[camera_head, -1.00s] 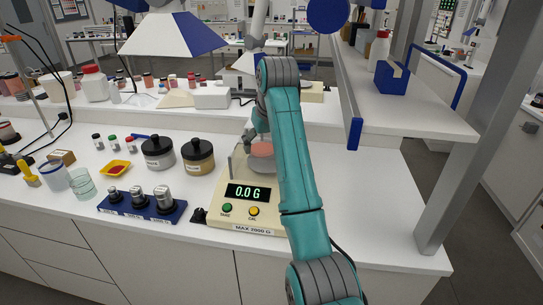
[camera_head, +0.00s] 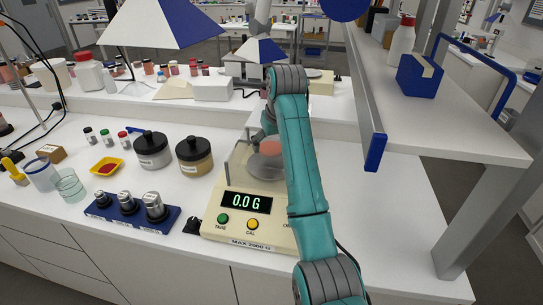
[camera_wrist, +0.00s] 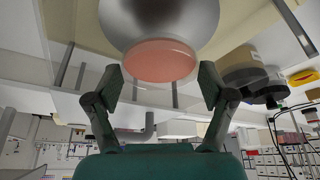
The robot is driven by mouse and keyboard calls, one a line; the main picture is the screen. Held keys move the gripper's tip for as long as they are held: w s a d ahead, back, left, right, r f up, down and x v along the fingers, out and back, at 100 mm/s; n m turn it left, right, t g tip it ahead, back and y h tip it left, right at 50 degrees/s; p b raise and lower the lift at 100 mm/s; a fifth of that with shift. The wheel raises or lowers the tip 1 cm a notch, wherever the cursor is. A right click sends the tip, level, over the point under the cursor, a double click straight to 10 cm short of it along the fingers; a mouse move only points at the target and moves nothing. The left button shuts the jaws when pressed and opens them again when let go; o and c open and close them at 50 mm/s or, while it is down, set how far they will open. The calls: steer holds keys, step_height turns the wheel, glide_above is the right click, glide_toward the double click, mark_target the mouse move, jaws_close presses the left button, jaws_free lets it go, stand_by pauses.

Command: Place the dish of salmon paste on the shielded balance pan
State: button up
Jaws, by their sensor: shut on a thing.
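The dish of salmon paste (camera_head: 269,147) shows as a pink disc just above the round metal balance pan (camera_head: 264,170), partly hidden by my arm. In the wrist view the dish (camera_wrist: 160,60) lies between my fingertips, with the pan (camera_wrist: 160,18) close beyond it. My gripper (camera_wrist: 160,75) is shut on the dish; in the head view it is mostly hidden behind my arm. The cream balance (camera_head: 246,236) has upright shield panels around the pan, and its display (camera_head: 246,202) reads 0.0 G. I cannot tell whether dish and pan touch.
Two black-lidded jars (camera_head: 152,150) stand left of the balance. A blue weight block (camera_head: 132,215) and a yellow dish of red powder (camera_head: 107,167) lie farther left. A raised shelf (camera_head: 440,120) with a blue end stands at right. The bench right of my arm is clear.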

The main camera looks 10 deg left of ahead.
mark_target(272, 153)
steer(key=shift+f, duration=2.25)
steer(key=shift+f, duration=0.15)
steer(key=o, duration=1)
